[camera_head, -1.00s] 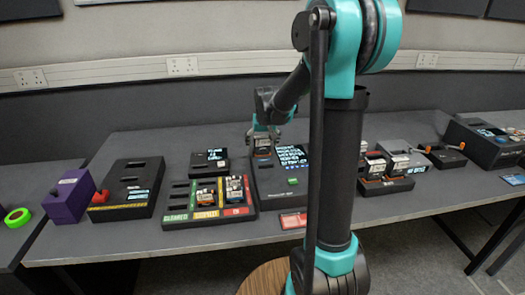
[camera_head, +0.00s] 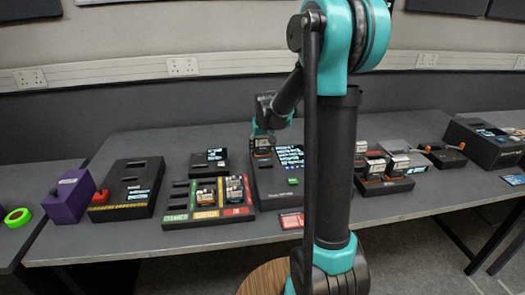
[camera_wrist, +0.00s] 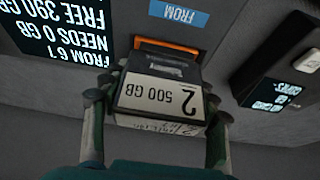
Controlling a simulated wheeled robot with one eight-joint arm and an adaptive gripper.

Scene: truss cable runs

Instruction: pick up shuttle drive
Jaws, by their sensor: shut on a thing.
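A drive with a white label reading "2" and "500 GB" (camera_wrist: 160,97) is between the fingers of my gripper (camera_wrist: 155,125) in the wrist view. The fingers are shut on its two sides. Its far end is at an orange-edged slot (camera_wrist: 167,46) beside a blue "FROM" label; I cannot tell if it is still partly inside. In the head view my gripper (camera_head: 262,148) is over the back left of the black dock with a lit screen (camera_head: 268,180). The drive is small there and partly hidden by the fingers.
A black tray with coloured lanes (camera_head: 178,217) holds two drives left of the dock. A rack of drives (camera_head: 385,182) stands to the right, partly behind my arm. A small black box (camera_head: 208,160) is behind the tray. The table front has some free room.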

